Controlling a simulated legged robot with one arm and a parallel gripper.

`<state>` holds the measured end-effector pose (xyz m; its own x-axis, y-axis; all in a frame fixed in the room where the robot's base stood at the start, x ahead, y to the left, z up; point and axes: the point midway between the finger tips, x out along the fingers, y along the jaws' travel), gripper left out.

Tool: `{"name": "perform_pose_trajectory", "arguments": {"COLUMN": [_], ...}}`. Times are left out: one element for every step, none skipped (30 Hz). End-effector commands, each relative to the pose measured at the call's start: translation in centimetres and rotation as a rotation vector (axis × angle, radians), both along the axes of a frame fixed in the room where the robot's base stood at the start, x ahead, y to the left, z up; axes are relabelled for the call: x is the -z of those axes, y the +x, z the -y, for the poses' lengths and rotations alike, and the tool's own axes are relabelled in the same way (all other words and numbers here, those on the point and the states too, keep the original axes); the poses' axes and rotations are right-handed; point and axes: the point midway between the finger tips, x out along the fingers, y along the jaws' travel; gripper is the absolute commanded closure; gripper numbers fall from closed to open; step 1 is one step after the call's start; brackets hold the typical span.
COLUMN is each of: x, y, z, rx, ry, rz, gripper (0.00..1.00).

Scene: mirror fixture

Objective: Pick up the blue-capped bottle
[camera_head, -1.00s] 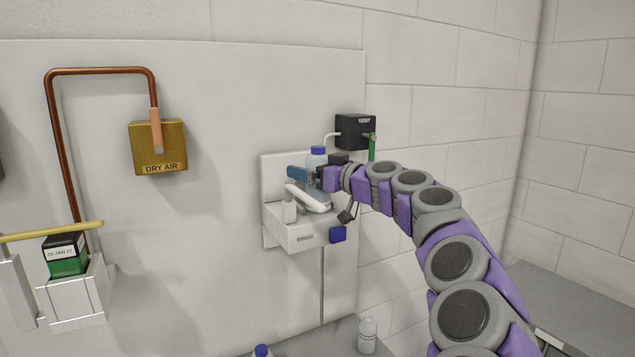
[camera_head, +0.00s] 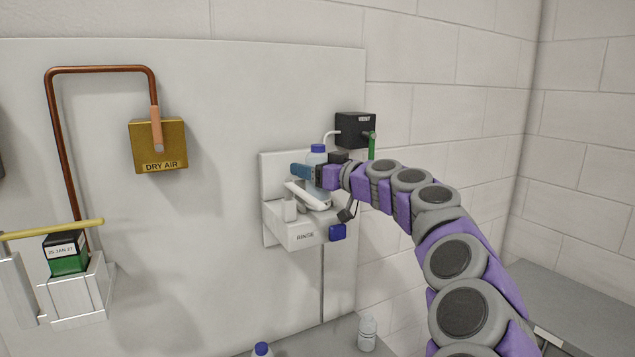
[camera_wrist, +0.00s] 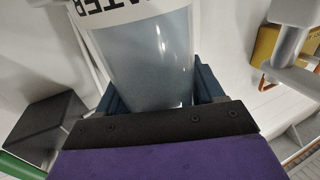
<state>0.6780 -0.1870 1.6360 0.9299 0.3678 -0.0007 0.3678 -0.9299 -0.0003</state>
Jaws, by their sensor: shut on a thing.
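The blue-capped bottle (camera_head: 317,157) stands upright at the white wall fixture marked RINSE (camera_head: 305,238), partly hidden behind my gripper. In the wrist view the bottle (camera_wrist: 145,60) is a translucent blue-grey cylinder with a white label ending in "ATER". My gripper (camera_head: 302,171) reaches in from the right. Its blue fingers (camera_wrist: 160,97) lie on both sides of the bottle's body and are shut on it. Whether the bottle's base touches the fixture is hidden. Another blue-capped bottle (camera_head: 262,350) shows at the bottom edge of the head view.
A black VENT box (camera_head: 355,130) with a green tube is just behind my gripper. A white-capped bottle (camera_head: 367,334) stands on the grey counter below. A DRY AIR box (camera_head: 158,147) and a green-black block (camera_head: 67,253) in a metal holder are at left.

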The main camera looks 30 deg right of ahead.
Motion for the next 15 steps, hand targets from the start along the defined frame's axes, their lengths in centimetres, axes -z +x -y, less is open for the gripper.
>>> {"name": "perform_pose_trajectory", "arguments": {"x": [0.0,0.0,0.0,0.0,0.0,0.0,-0.1,-0.1,-0.1,-0.2,-0.3,-0.5,-0.7,-0.8,-1.0], "y": [0.0,0.0,0.0,0.0,0.0,0.0,0.0,0.0,0.0,0.0,0.0,0.0,0.0,-0.1,-0.1], "z": [0.0,0.0,0.0,0.0,0.0,0.0,0.0,0.1,0.1,0.1,0.1,0.1,0.1,0.1,0.1], "rx": [0.001,0.001,0.001,0.001,0.001,0.001,0.001,0.001,0.001,0.001,0.001,0.002,0.002,0.002,0.001], "ry": [0.0,0.0,0.0,0.0,0.0,0.0,0.0,0.0,-0.001,-0.001,-0.001,-0.001,-0.001,-0.001,-0.001], "rz": [0.001,0.001,0.001,0.001,0.001,0.001,0.001,0.001,0.001,0.001,0.001,0.002,0.003,0.003,0.003], "gripper": [0.83,0.89,0.91,0.91,0.91,0.91,0.91,0.91,0.91,0.91,0.91,0.91,0.91,0.91,0.91]}}
